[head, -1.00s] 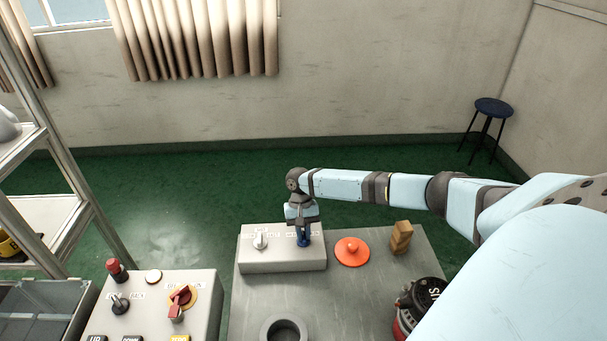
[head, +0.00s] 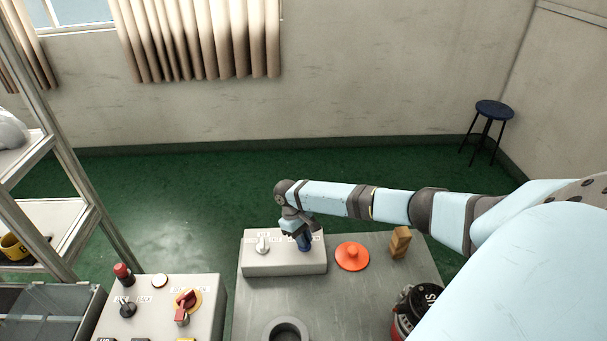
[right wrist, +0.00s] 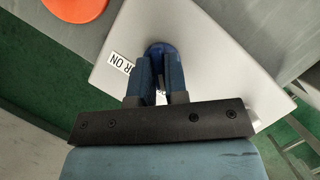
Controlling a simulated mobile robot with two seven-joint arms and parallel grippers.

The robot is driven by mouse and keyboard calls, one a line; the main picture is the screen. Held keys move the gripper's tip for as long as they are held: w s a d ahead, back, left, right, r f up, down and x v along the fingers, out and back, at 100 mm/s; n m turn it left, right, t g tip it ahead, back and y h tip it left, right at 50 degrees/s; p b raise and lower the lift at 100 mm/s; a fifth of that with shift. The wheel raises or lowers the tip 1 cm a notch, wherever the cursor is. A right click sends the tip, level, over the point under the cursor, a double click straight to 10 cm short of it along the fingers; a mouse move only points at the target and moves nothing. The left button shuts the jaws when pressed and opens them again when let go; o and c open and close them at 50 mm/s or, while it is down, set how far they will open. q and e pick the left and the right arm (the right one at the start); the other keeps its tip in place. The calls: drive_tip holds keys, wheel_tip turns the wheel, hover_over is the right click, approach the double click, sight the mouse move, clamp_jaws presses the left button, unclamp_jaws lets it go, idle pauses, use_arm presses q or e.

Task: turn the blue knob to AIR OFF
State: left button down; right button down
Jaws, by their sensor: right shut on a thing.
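The blue knob (right wrist: 158,48) is on top of the light grey box (head: 283,264), at the box's right part in the head view. My right gripper (head: 304,243) is shut on the knob from above, with its two dark fingers (right wrist: 160,72) on either side of it in the right wrist view. A white label ending in "R ON" (right wrist: 121,63) shows beside the knob. The AIR OFF marking cannot be read; the gripper hides part of the lettering. My left gripper is not in view.
A white-grey knob (head: 262,245) stands left on the same box. An orange disc with a peg (head: 352,256), wooden blocks (head: 400,243) and a grey ring (head: 287,333) are on the grey table. A control panel (head: 207,314) with a red handle stands at left.

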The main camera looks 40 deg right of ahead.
drive_tip(key=shift+s+a+f, duration=0.2)
drive_tip(key=shift+s+f, duration=0.05)
drive_tip(key=shift+f, duration=0.1)
drive_tip(key=c, duration=1.3)
unclamp_jaws()
drive_tip(key=shift+o, duration=0.8)
drive_tip(key=shift+r, duration=0.15)
drive_tip(key=shift+w+d, duration=0.1)
drive_tip(key=shift+d, duration=0.2)
drive_tip(key=shift+w+r, duration=0.15)
drive_tip(key=shift+r, duration=0.1)
drive_tip(key=b+v, duration=0.2)
drive_tip(key=v, duration=1.1)
drive_tip(key=shift+r, duration=0.2)
